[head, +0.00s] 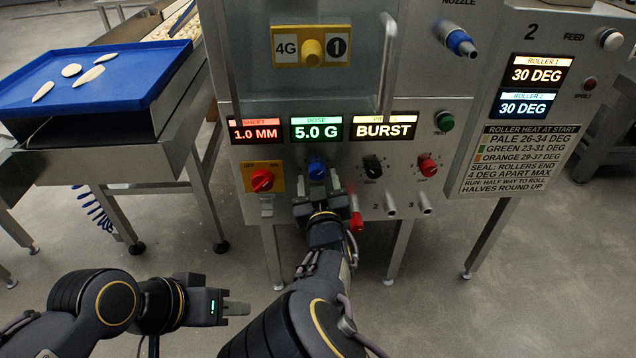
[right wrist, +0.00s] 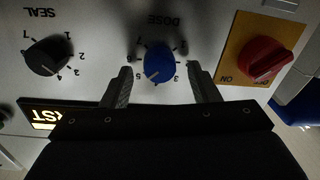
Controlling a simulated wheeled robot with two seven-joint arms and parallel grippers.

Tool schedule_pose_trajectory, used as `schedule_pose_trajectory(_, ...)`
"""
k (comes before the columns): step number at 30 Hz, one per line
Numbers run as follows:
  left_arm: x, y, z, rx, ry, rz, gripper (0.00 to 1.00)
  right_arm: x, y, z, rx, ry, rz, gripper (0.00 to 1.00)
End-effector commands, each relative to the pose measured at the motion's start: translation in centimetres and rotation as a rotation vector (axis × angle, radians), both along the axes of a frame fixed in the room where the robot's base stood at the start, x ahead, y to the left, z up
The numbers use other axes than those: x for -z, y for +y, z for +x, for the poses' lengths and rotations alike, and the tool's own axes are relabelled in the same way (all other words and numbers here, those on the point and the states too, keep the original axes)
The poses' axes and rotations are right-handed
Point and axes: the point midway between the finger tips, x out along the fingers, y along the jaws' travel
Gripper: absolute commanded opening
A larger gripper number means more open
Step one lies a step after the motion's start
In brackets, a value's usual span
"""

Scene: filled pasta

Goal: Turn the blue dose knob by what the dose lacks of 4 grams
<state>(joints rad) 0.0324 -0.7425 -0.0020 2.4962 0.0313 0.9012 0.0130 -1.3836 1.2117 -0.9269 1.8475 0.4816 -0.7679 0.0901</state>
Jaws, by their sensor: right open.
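The blue dose knob (head: 317,169) sits on the machine's front panel below the green-lit dose display (head: 316,128), which reads 5.0 G. In the right wrist view, which is upside down, the knob (right wrist: 159,62) has a pale pointer line towards the lower left of the picture, near the 5. My right gripper (head: 318,190) is open at the knob; its fingers (right wrist: 161,86) stand either side of the knob with gaps, not touching it. A yellow plate (head: 287,46) above reads 4G and 1. My left gripper (head: 237,308) is away from the panel; its finger opening is unclear.
A red switch (head: 262,180) on a yellow plate is left of the dose knob. Several pale pieces lie on a blue tray (head: 60,104) at the left.

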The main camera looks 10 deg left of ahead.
Motion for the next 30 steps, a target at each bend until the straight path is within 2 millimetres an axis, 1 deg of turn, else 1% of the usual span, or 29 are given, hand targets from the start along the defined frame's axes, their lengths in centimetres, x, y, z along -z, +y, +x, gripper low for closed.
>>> schedule_pose_trajectory(3,0.27,0.0,0.0,0.0,0.0,0.0,0.36,0.06,0.21,0.79,0.0,0.0,-0.001,0.55)
schedule_pose_trajectory(11,0.25,0.0,-0.01,0.0,0.0,0.0,0.36,0.02,0.27,0.94,0.0,0.002,-0.002,0.55)
schedule_pose_trajectory(14,0.25,0.0,-0.01,0.0,0.0,0.0,0.36,0.02,0.26,0.93,0.0,0.002,-0.002,0.45)
schedule_pose_trajectory(21,0.25,0.0,-0.01,0.0,0.0,0.0,0.36,0.02,0.27,0.92,0.0,0.001,0.0,0.13)
schedule_pose_trajectory(22,0.25,0.0,-0.01,0.0,0.0,0.0,0.36,0.02,0.27,0.92,0.0,0.002,-0.001,0.1)
schedule_pose_trajectory(30,0.15,0.0,-0.01,0.0,0.0,0.0,0.36,0.01,0.28,0.91,0.0,-0.007,-0.031,0.1)
